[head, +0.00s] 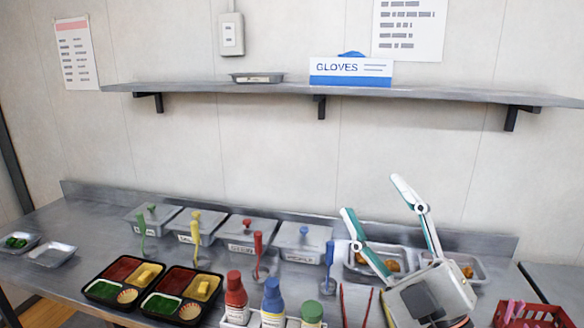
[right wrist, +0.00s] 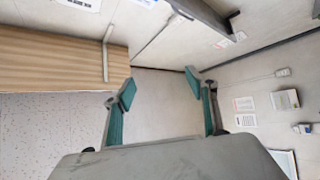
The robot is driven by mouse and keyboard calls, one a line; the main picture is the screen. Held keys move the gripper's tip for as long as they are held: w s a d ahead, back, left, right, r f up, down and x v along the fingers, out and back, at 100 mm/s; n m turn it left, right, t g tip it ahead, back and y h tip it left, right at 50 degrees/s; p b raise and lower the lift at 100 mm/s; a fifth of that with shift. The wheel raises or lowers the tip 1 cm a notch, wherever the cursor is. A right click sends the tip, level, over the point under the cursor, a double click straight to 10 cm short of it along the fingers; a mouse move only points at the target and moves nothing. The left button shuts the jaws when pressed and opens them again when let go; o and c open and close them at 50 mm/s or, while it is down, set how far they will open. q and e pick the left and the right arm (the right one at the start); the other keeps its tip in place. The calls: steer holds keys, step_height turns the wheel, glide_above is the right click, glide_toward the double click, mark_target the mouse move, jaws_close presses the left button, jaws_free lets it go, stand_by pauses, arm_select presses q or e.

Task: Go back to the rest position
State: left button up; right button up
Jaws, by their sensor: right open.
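My right gripper (head: 374,212) is raised above the right part of the steel counter in the head view. Its two fingers are spread apart with nothing between them. In the right wrist view the gripper (right wrist: 163,88) is also open and empty, with wall and ceiling behind it. My left gripper is not in view. Two black bento trays sit on the counter at the left, a left tray (head: 112,299) and a right tray (head: 169,317), each with red, green and yellow food and a small round cup.
Lidded steel containers (head: 243,236) with coloured utensils line the back. Pans of fried food (head: 377,250) stand behind my right gripper. Bottles (head: 272,300) stand in front. A red basket (head: 500,318) is at the far right. A wall shelf (head: 420,95) holds a glove box (head: 350,70).

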steer(key=d+f+m+g+h, duration=0.3)
steer(key=d+f+m+h, duration=0.35)
steer(key=f, duration=0.55)
steer(key=d+f+m+g+h, duration=0.3)
steer(key=d+f+h, duration=0.55)
steer(key=f, duration=0.45)
steer(key=s+d+f+g+h, duration=0.1)
steer(key=s+d+f+g, duration=0.3)
steer(key=s+f, duration=0.4)
steer(key=s+d+f+g, duration=0.45)
steer(key=s+f, duration=0.25)
steer(key=f, duration=0.3)
steer(key=a+f+m+t+y+b, duration=0.3)
steer(key=a+f+y+b, duration=0.2)
steer(key=a+f, duration=1.1)
step_height(320, 180, down, 4)
steer(key=shift+w+a+f+y, duration=0.15)
steer(key=shift+w+f+y, duration=0.1)
steer(key=shift+y, duration=0.85)
